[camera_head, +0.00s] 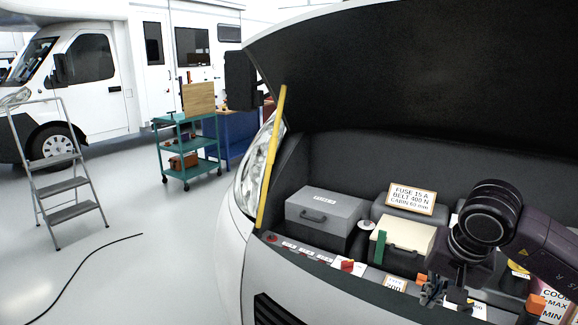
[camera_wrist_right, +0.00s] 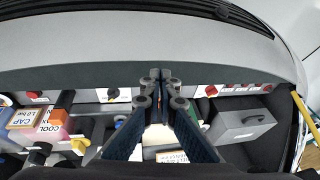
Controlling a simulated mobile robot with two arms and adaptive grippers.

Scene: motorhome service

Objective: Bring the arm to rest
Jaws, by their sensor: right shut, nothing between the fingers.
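My right arm (camera_head: 538,243) comes in from the right of the head view and reaches over the open engine bay (camera_head: 330,165). Its gripper (camera_head: 434,290) points down near the bay's front edge. In the right wrist view the gripper (camera_wrist_right: 160,76) is shut, its fingertips together with nothing between them. It sits over the front strip of the bay. Whether it touches anything below cannot be told. My left gripper is not in view.
Under the raised hood (camera_head: 400,70) are a grey box (camera_head: 322,216) with a handle, a cream-topped box (camera_head: 404,236) and a fuse sign (camera_head: 411,198). A yellow prop (camera_head: 271,155) stands at the left. A step ladder (camera_head: 62,185) and teal cart (camera_head: 188,150) stand on open floor.

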